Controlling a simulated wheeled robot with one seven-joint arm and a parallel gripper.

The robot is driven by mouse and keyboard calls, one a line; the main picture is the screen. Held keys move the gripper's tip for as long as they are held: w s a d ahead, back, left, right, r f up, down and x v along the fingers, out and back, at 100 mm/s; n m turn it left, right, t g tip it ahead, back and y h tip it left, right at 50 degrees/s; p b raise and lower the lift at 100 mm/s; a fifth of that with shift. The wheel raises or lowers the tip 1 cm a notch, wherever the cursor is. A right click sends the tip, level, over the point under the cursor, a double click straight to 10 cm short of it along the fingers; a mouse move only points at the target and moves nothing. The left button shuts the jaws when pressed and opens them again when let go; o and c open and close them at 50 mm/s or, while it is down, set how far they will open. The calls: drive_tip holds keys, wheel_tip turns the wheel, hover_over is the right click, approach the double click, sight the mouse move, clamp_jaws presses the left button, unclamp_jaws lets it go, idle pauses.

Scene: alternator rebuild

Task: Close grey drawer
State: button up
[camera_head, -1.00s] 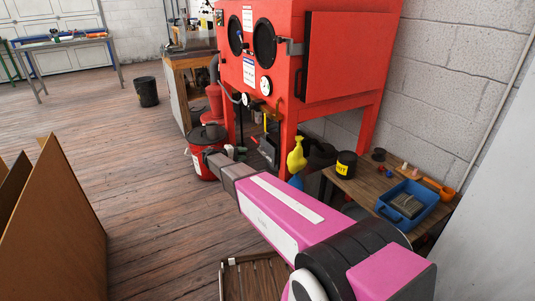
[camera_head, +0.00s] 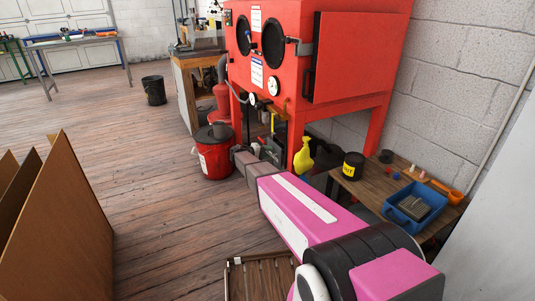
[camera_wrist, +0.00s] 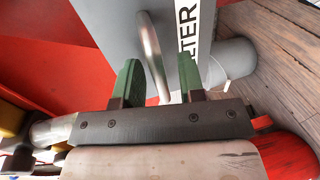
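A grey panel (camera_wrist: 108,22) with a curved metal handle (camera_wrist: 150,48) and a white label ending in "LTER" (camera_wrist: 186,28) fills the upper middle of the wrist view. It appears to be the grey drawer's front; I cannot tell how far out it is. My gripper (camera_wrist: 160,80) is open, its two green fingers spread. The handle shows between the fingers; I cannot tell whether they touch it. In the head view my arm reaches low toward the red blasting cabinet (camera_head: 360,60), and the drawer cannot be made out there.
A red bucket (camera_head: 215,161) stands left of my arm's end. A small wooden table (camera_head: 372,187) with a blue tray (camera_head: 393,213) and a black jar (camera_head: 353,167) is at right. Brown boards (camera_head: 62,215) stand at left. The wooden floor between is mostly clear.

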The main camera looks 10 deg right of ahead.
clamp_jaws()
drive_tip(key=shift+r+x, duration=0.2)
drive_tip(key=shift+x, duration=0.7)
drive_tip(key=shift+r+x, duration=0.15)
drive_tip(key=shift+x, duration=0.7)
drive_tip(key=shift+d, duration=0.1)
unclamp_jaws()
drive_tip(key=v, duration=1)
drive_tip(key=shift+a, duration=0.3)
drive_tip(key=shift+r, duration=0.1)
